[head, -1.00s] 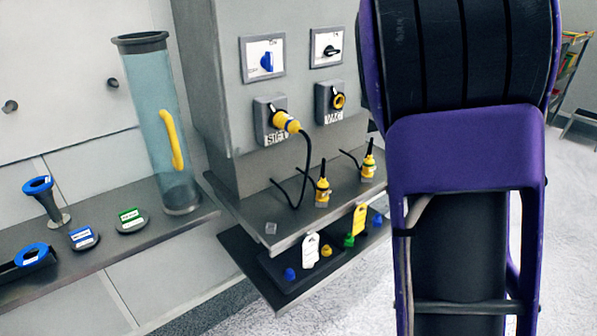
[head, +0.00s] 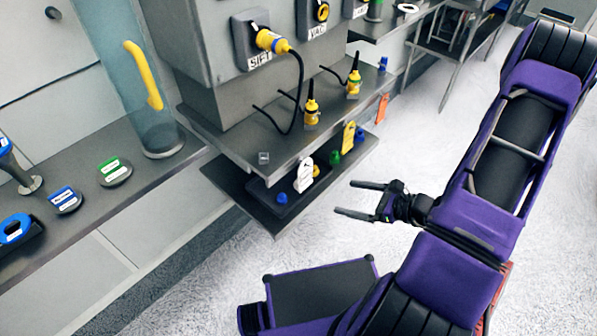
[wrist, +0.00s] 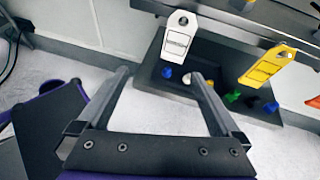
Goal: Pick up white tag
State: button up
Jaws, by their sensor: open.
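The white tag (head: 305,174) hangs upright at the front of the machine's lower shelf in the head view, left of a yellow tag (head: 348,136). In the wrist view the white tag (wrist: 179,38) shows beyond my fingertips, a little right of the middle between them. My gripper (head: 352,199) is open and empty. It is to the right of the white tag in the head view, apart from it, with its fingers pointing left. In the wrist view my gripper (wrist: 160,73) has its two fingers wide apart. The yellow tag (wrist: 266,66) is to the right there.
The dark lower shelf (head: 247,196) bears several small coloured pegs below the tags. Yellow connectors (head: 312,112) stand on the upper shelf (head: 225,137), with a black cable. An orange tag (head: 383,108) hangs farther right. The floor (head: 345,235) around my gripper is clear.

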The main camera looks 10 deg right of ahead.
jog(key=m+t+h, duration=0.1)
jog(key=m+t, duration=0.1)
jog(key=m, duration=0.1)
send_near(306, 177)
jog(key=x, duration=0.5)
jog(key=shift+w, duration=0.15)
jog(key=x, duration=0.5)
jog(key=shift+a+f, duration=0.1)
jog(key=shift+a, duration=0.05)
jog(key=c, duration=1.3)
